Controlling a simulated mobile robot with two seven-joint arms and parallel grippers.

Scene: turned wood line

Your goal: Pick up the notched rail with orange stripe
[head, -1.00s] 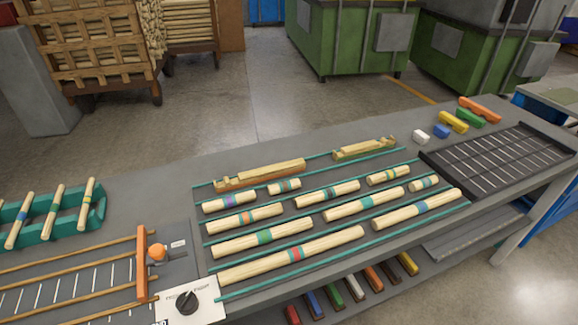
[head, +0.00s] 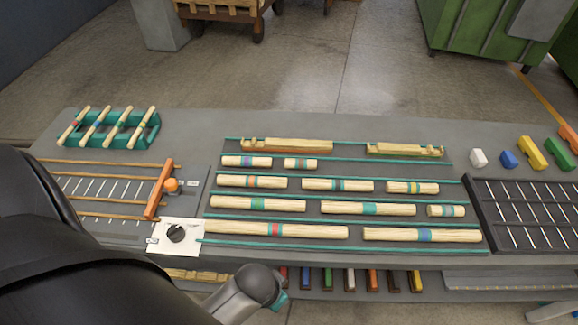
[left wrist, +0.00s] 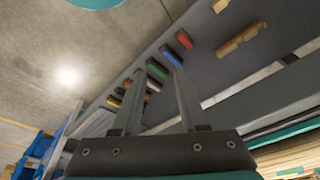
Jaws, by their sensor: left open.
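Two notched wooden rails lie in the back row of the bench rack in the head view: a longer one on the left (head: 288,146) and a shorter one on the right (head: 405,150). A further notched wooden piece (head: 195,274) lies on the lower shelf, partly hidden by my left arm; a notched piece also shows in the left wrist view (left wrist: 240,38). I cannot make out an orange stripe on any of them now. My left gripper (left wrist: 158,72) is open and empty, low at the bench's front edge, facing the shelf. My right gripper is not in view.
Striped dowels (head: 290,230) fill the rack's front rows. Several coloured blocks (head: 350,280) stand on the lower shelf below the bench edge.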

